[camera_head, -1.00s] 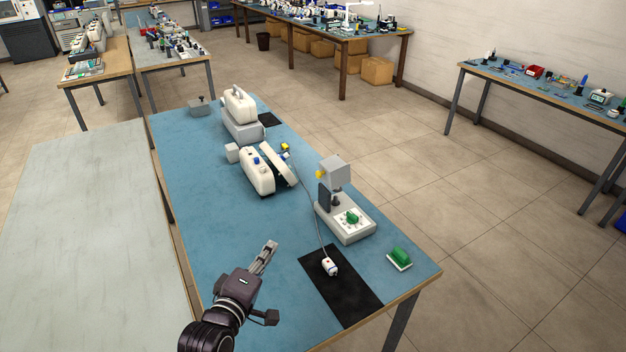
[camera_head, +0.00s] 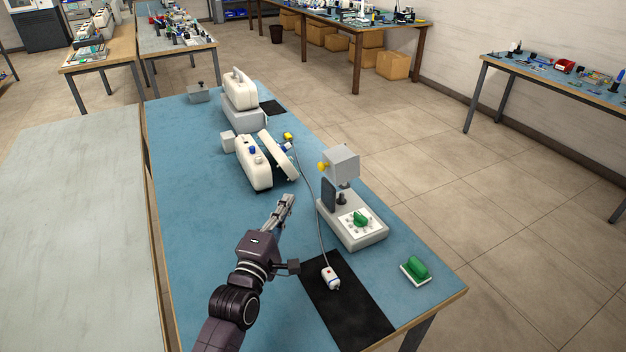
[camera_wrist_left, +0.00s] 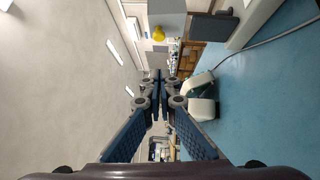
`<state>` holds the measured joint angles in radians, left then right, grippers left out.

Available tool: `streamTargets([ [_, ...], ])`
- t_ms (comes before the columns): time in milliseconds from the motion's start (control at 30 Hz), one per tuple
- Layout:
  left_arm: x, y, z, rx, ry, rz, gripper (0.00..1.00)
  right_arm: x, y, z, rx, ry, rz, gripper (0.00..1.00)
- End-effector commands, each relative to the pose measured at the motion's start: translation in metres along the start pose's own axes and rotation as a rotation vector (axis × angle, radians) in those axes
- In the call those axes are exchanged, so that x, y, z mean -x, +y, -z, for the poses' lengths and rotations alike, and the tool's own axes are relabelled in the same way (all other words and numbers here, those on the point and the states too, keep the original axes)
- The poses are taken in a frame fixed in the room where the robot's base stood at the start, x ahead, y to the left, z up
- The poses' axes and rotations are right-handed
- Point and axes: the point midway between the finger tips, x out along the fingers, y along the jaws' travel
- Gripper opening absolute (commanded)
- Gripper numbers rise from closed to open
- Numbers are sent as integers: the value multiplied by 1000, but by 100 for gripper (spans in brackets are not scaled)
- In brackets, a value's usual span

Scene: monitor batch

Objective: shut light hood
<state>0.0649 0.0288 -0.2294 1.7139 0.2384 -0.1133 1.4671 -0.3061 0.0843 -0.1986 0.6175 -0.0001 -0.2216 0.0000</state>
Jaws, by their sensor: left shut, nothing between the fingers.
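A white two-part device stands open in the middle of the blue bench. Its rounded body (camera_head: 253,163) and its tilted cover (camera_head: 278,156), dark inside, lean apart; the cover looks like the light hood. It also shows in the left wrist view as white shells (camera_wrist_left: 202,108). My left gripper (camera_head: 287,198) is shut and empty, over the bench on the near side of the white device and apart from it. Its closed fingers also show in the left wrist view (camera_wrist_left: 163,82). My right gripper is not in view.
A grey stand with a box head (camera_head: 341,163) and yellow knob is right of my left gripper. A cable runs to a small white piece (camera_head: 330,278) on a black mat (camera_head: 350,312). A green block (camera_head: 416,268) lies at right. The bench's left side is clear.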

Motion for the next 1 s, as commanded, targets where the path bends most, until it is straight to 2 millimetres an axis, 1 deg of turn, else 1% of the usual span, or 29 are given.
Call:
streamTargets([
  [33,-10,-3,0,0,0,-3,0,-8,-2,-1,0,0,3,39],
  [233,-46,-4,0,-1,0,-3,0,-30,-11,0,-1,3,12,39],
  [433,-80,-4,0,0,0,-2,0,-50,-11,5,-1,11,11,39],
  [467,-84,-4,-1,0,-1,-2,0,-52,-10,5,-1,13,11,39],
  [500,-88,-4,-9,3,-2,-1,0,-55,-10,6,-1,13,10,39],
  [700,-104,-2,-24,1,0,0,0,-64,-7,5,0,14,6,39],
  [1000,-108,-1,-29,0,0,2,0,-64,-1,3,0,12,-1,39],
])
